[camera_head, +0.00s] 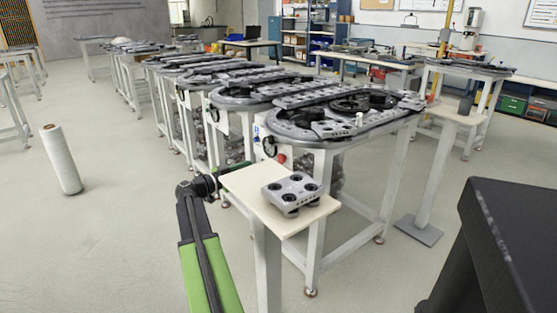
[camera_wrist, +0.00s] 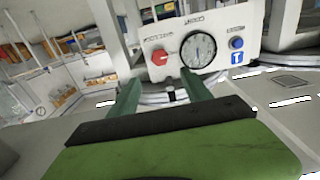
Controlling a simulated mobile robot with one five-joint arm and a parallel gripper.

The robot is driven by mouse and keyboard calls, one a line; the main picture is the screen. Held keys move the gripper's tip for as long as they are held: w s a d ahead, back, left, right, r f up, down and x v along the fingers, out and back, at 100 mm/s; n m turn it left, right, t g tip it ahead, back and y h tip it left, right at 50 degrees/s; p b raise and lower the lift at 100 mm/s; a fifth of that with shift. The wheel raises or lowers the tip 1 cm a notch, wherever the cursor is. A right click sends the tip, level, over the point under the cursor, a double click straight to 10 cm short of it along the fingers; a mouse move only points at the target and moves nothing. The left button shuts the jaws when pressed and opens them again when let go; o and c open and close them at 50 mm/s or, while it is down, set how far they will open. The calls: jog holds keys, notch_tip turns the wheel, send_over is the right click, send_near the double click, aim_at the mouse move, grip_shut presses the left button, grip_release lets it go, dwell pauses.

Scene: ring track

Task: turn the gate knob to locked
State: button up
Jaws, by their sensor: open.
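A white control panel (camera_wrist: 215,40) in the wrist view carries a red knob (camera_wrist: 159,57), a round black-and-white dial (camera_wrist: 198,50) and a blue button (camera_wrist: 236,43). Their labels are too blurred to read, so I cannot confirm which is the gate knob or its setting. My gripper (camera_wrist: 162,76) is open, its two green fingers pointing toward the panel. The red knob appears between the fingertips, apart from them, with no contact visible. In the head view the red knob (camera_head: 281,158) shows small on the near track table's end, to the right of my gripper (camera_head: 222,170).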

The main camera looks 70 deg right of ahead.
aim_at(279, 159)
jog(key=x, duration=1.3)
